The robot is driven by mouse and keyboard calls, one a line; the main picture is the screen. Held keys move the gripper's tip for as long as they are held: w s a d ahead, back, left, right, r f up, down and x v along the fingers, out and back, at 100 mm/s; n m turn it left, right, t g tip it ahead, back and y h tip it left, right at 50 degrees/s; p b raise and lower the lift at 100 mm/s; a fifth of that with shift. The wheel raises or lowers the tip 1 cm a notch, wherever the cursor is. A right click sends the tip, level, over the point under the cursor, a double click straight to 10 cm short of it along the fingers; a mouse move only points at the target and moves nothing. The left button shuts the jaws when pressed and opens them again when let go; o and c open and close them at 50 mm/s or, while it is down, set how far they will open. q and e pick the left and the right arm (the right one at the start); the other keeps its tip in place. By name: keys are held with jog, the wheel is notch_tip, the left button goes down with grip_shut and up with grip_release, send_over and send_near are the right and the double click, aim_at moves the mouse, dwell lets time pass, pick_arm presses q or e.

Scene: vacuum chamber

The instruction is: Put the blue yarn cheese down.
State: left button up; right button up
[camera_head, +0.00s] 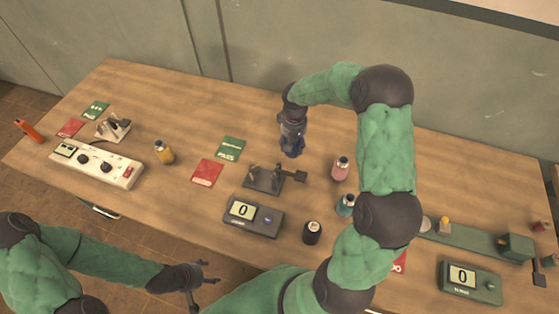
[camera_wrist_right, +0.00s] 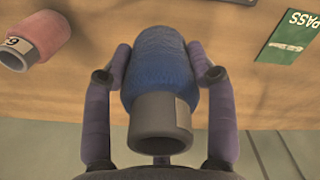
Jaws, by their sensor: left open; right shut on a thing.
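The blue yarn cheese (camera_head: 293,151) is a blue spool with a grey tube end. It is between the fingers of my right gripper (camera_head: 292,136), near the back middle of the table. In the right wrist view the blue yarn cheese (camera_wrist_right: 155,72) has one finger of the right gripper (camera_wrist_right: 157,60) against each side. It looks upright; I cannot tell whether its base touches the wood. My left gripper (camera_head: 203,277) is open and empty, in front of the table's front edge at lower left.
The pink yarn cheese (camera_head: 340,168) stands to the right, with a teal one (camera_head: 345,205) and a black one (camera_head: 312,232) nearer. A dark metal fixture (camera_head: 265,180) and a green PASS card (camera_head: 230,149) lie left of the gripper. The wood behind the cards is clear.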

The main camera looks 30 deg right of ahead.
jog(key=f, duration=0.6)
jog(key=shift+s+d+f+b, duration=0.15)
jog(key=shift+d+f+b, duration=0.15)
jog(key=shift+d+b, duration=0.1)
jog(key=shift+f, duration=1.7)
jog(key=shift+a, duration=0.1)
jog(key=shift+f+b, duration=0.15)
jog(key=shift+b, duration=0.15)
jog(key=o, duration=1.2)
